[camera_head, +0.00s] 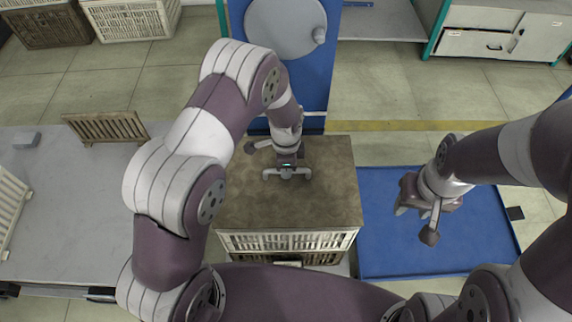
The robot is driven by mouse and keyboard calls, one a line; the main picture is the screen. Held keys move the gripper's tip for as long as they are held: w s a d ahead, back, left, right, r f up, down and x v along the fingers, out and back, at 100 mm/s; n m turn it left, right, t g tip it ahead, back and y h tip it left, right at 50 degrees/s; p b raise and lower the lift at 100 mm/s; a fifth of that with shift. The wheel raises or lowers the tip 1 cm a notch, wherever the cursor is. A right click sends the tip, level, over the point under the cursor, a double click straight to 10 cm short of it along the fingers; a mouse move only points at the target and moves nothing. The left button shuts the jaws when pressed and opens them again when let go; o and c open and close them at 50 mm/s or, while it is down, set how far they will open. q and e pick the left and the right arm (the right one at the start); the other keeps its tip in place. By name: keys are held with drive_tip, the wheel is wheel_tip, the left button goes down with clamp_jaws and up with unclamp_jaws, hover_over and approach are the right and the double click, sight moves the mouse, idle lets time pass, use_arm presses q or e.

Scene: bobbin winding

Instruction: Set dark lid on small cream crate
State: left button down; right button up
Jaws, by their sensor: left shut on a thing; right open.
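The dark brown lid (285,209) is a broad, flat, mottled panel in the middle of the view. The small cream crate (288,243) shows its slatted front wall directly below the lid's front edge; the lid hides the crate's top. I cannot tell whether the lid touches the rim or is held just above it. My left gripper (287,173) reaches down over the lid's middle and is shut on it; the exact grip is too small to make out. My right gripper (412,207) is open and empty, to the right of the lid, over a blue mat.
The blue mat (385,250) lies at the right. A grey platform (75,215) at the left bears a slatted brown panel (107,127). Crates stand at the back left (128,20). A blue stand with a grey disc (287,25) is behind the lid. White cabinets (480,43) stand back right.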

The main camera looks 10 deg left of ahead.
use_arm(q)
drive_tip(key=shift+f+b, duration=0.7)
drive_tip(key=shift+f, duration=0.55)
drive_tip(key=c, duration=1)
unclamp_jaws()
drive_tip(key=shift+r, duration=0.1)
wheel_tip(320, 180, up, 12)
drive_tip(key=shift+r+p, duration=0.25)
drive_tip(key=shift+p, duration=0.6)
